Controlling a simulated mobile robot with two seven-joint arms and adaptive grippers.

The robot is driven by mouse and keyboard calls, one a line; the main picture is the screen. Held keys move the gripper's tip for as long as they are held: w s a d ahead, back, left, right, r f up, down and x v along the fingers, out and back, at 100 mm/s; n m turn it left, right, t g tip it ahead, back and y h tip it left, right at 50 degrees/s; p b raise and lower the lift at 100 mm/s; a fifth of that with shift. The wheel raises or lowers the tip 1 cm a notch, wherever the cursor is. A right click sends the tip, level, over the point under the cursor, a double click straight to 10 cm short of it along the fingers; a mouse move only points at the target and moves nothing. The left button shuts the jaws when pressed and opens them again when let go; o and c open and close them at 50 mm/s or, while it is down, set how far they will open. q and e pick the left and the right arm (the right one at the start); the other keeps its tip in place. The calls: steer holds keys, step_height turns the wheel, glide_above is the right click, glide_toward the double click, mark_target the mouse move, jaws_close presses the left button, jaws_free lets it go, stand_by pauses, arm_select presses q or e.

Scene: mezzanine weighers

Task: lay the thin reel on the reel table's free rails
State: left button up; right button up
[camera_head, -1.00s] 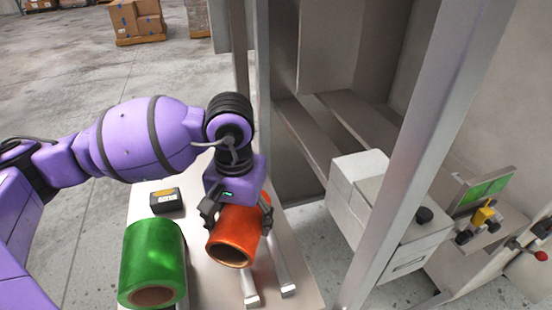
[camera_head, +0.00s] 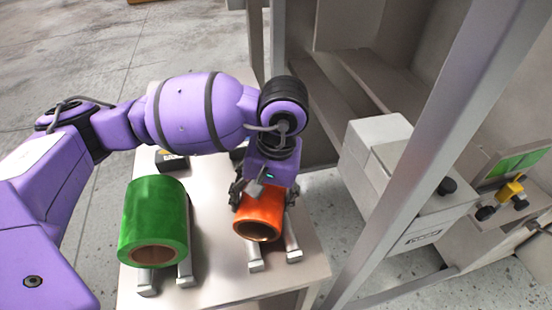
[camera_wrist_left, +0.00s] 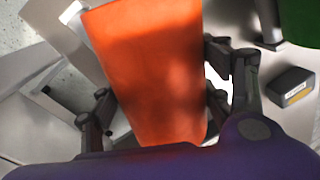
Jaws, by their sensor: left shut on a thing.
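The thin reel is an orange roll (camera_head: 257,222) with a brown hollow core, at the right side of the reel table (camera_head: 217,283) in the head view. My left gripper (camera_head: 262,190) is shut on it from above. The orange reel also fills the middle of the left wrist view (camera_wrist_left: 150,70), with a finger on each side. It is over or on the right pair of pale rails (camera_head: 291,242); I cannot tell whether it touches them. A thicker green reel (camera_head: 155,215) lies on the left pair of rails (camera_head: 147,281). My right gripper is not in view.
A small black box with a yellow label (camera_head: 172,161) sits at the back of the table. A grey metal post (camera_head: 425,150) and a pale machine housing (camera_head: 385,170) stand to the right. Bare tabletop shows between the two rail pairs.

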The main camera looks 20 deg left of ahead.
arm_select(q)
steer(key=shift+f, duration=0.1)
steer(key=o, duration=1.5)
